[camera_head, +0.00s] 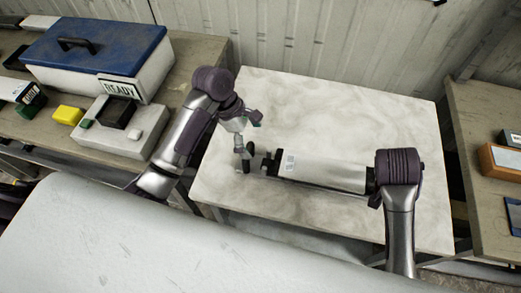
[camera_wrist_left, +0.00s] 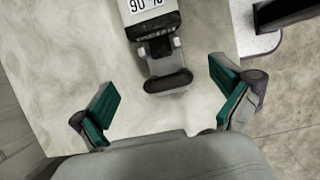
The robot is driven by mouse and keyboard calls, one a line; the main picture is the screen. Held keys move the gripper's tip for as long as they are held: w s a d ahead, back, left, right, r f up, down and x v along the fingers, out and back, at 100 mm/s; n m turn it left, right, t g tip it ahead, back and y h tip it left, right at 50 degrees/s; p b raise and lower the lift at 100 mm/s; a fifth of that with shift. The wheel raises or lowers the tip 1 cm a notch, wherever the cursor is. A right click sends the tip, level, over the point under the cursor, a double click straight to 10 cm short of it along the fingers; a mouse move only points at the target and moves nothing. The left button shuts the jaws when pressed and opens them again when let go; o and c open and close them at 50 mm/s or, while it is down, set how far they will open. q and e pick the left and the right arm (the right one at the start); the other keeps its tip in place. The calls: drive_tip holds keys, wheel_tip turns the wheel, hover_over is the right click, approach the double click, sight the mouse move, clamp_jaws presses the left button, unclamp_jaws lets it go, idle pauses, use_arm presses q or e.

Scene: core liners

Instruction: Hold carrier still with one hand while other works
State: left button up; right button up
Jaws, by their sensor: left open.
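A long white body with a printed label (camera_head: 325,172), which looks like the carrier, lies across the pale table. Its left end is dark, with a black knob (camera_head: 268,162). The left wrist view shows its label and the black knob (camera_wrist_left: 168,82) ahead of my left gripper (camera_wrist_left: 165,105). My left gripper is open, its green-padded fingers wide apart with nothing between them. In the head view my left gripper (camera_head: 244,160) is just left of the knob. My right arm reaches the body's right end, where dark parts (camera_head: 372,188) meet it; its fingers cannot be made out.
The pale table (camera_head: 330,105) is clear behind the white body. On the left bench are a blue-lidded box (camera_head: 95,50), a READY device (camera_head: 120,125) and a yellow block (camera_head: 68,115). A right bench holds an orange-sided block (camera_head: 500,160). A pale surface (camera_head: 140,240) fills the front left.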

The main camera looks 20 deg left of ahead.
sight(268, 164)
use_arm(q)
drive_tip(key=x, duration=1.2)
drive_tip(key=shift+f, duration=0.3)
drive_tip(key=c, duration=1.7)
use_arm(e)
drive_tip(key=shift+d, duration=0.1)
clamp_jaws()
